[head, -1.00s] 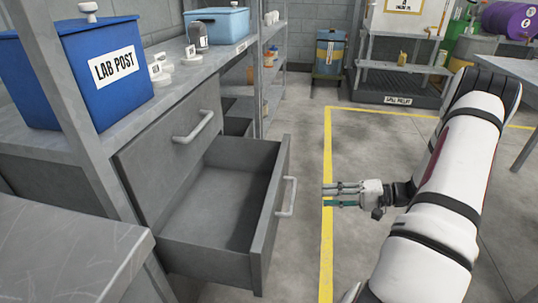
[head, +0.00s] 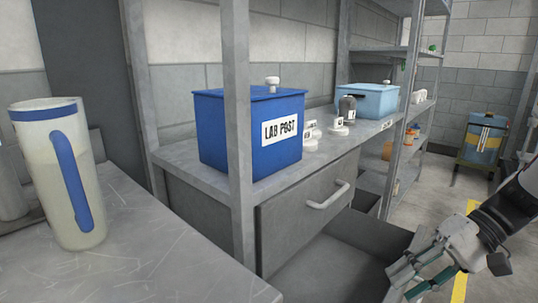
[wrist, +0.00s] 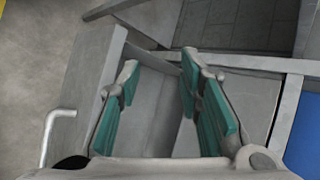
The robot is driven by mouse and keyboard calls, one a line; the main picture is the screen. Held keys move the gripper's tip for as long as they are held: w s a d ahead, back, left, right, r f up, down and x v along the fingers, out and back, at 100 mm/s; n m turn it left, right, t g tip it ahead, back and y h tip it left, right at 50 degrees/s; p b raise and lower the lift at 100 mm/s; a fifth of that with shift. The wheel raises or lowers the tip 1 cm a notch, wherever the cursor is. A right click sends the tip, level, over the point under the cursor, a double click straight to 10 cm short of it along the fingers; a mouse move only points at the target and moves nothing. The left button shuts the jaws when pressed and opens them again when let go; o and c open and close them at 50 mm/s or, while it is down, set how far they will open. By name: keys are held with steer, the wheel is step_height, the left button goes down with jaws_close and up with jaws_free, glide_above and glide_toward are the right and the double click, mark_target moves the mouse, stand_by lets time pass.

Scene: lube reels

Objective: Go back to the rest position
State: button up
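My gripper (head: 408,278) is at the lower right of the head view, in front of the open grey drawer (head: 335,268). In the wrist view my gripper (wrist: 160,68) has its two teal-padded fingers spread apart, with nothing between them. The open drawer's front panel (wrist: 88,95) and its handle (wrist: 52,122) show on the left of the wrist view. The part of the drawer's inside that I can see is bare. Whether the gripper is above or inside the drawer is hard to tell.
A blue LAB POST box (head: 248,140) and a light blue box (head: 366,100) stand on the shelf bench. A jug with a blue handle (head: 68,170) stands on the near counter (head: 150,260). A metal shelf post (head: 238,150) rises between them. Open floor lies at the right.

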steer(key=s+a+r+n+g+h, duration=0.2)
steer(key=s+a+r+h, duration=0.3)
steer(key=s+a, duration=0.45)
steer(key=s+d+n+t+h, duration=0.15)
steer(key=s+h, duration=0.35)
steer(key=s, duration=0.6)
step_height(320, 180, up, 31)
steer(key=t+p, duration=0.5)
steer(key=p, duration=2.4)
steer(key=shift+d, duration=0.2)
